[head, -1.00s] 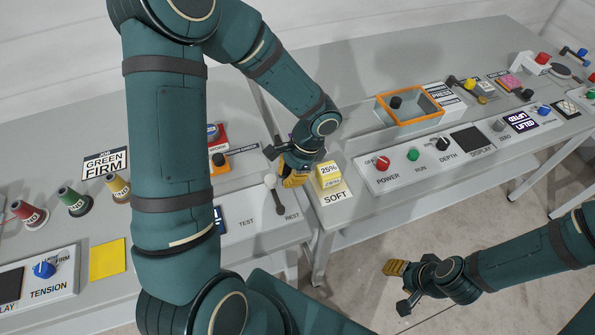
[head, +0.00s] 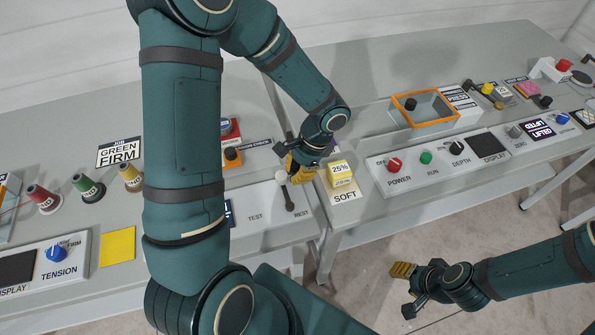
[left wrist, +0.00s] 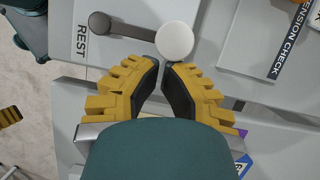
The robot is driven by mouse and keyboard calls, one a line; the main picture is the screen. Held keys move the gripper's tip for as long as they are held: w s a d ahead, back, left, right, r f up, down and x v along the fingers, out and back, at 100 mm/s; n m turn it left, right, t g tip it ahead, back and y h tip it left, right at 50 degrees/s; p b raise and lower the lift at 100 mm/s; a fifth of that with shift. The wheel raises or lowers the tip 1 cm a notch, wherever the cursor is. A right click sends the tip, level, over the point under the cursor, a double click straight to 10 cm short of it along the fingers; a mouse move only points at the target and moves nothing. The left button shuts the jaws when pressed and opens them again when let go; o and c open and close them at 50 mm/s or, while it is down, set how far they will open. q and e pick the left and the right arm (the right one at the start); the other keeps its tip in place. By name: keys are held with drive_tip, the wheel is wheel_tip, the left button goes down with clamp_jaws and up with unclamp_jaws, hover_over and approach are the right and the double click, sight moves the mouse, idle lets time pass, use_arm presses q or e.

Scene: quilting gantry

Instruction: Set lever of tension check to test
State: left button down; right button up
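The tension check lever has a white ball knob (head: 281,177) and a dark shaft (head: 287,194). Its shaft runs to a round end beside the REST print; the TEST print lies left of it. In the left wrist view the knob (left wrist: 174,41) is just beyond my fingertips, with the REST label (left wrist: 82,40) at upper left. My left gripper (head: 300,166) is at the knob; its yellow fingers (left wrist: 161,66) nearly meet and hold nothing. I cannot tell whether they touch the knob. My right gripper (head: 406,288) is open and empty over the floor.
A yellow 25% block (head: 341,173) on a SOFT card stands close right of my left gripper. Thread spools (head: 86,187), a yellow pad (head: 117,246) and the tension panel (head: 60,262) are left. A power panel (head: 400,176) is right.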

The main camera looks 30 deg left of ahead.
sight(283, 172)
use_arm(q)
drive_tip(key=shift+s+a+n, duration=0.1)
drive_tip(key=shift+a+n, duration=0.2)
drive_tip(key=shift+n, duration=0.1)
drive_tip(key=shift+s+a+n+h, duration=0.2)
drive_tip(key=shift+a+n+h, duration=0.2)
drive_tip(key=shift+n, duration=0.3)
drive_tip(key=shift+s+a+n+g+h+p, duration=0.15)
drive_tip(key=shift+s+a+n+g+h, duration=0.15)
drive_tip(key=shift+n, duration=0.3)
drive_tip(key=shift+s+a+n+g+h+p, duration=0.1)
drive_tip(key=shift+s+a+n+p, duration=0.1)
drive_tip(key=shift+a+n, duration=0.3)
drive_tip(key=shift+s+a+n+h+p, duration=0.15)
drive_tip(key=shift+s+n+h, duration=0.25)
drive_tip(key=shift+n, duration=0.45)
drive_tip(key=shift+s+a+n+h+p, duration=0.1)
drive_tip(key=shift+s+a+n+h, duration=0.3)
drive_tip(key=shift+n, duration=0.4)
drive_tip(key=shift+s+a+n+h+p, duration=0.1)
drive_tip(key=shift+s+n+h, duration=0.1)
drive_tip(key=shift+s+n, duration=0.5)
drive_tip(key=shift+w, duration=0.15)
drive_tip(key=v, duration=1.2)
